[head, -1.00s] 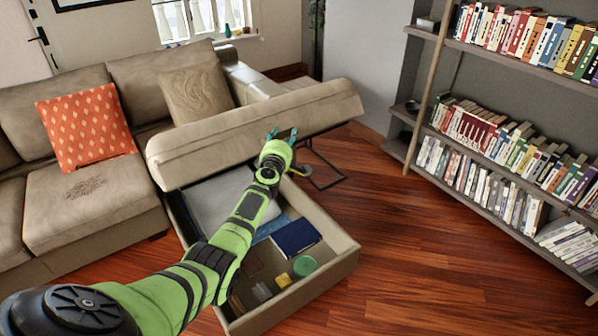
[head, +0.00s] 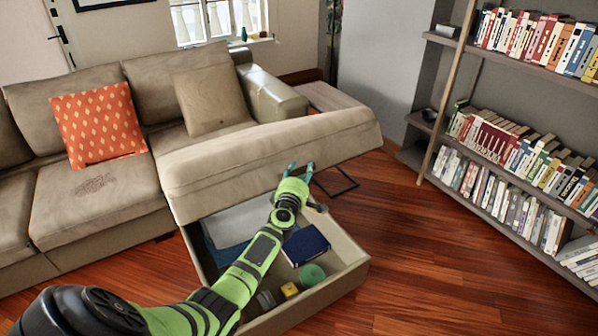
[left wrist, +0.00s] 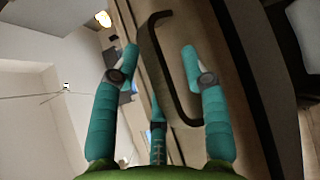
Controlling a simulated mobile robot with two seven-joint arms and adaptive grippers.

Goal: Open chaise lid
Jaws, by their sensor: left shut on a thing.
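The chaise lid (head: 265,158) is a long beige cushion, raised and tilted over the open storage box (head: 345,283) in the head view. The box holds a dark blue book (head: 305,245), a green round item (head: 312,274) and a small yellow block (head: 290,290). My left gripper (head: 300,170) is at the lid's front lower edge. In the left wrist view, a dark curved handle (left wrist: 178,88) runs between the teal fingers of my left gripper (left wrist: 160,62), which is shut on it. My arm hides part of the box. My right gripper is not in view.
The beige sofa (head: 100,205) with an orange cushion (head: 98,125) is at left. A bookshelf (head: 465,210) full of books stands at right. Wooden floor (head: 440,270) is clear between box and shelf. A thin dark-framed stand (head: 350,180) is behind the lid's right end.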

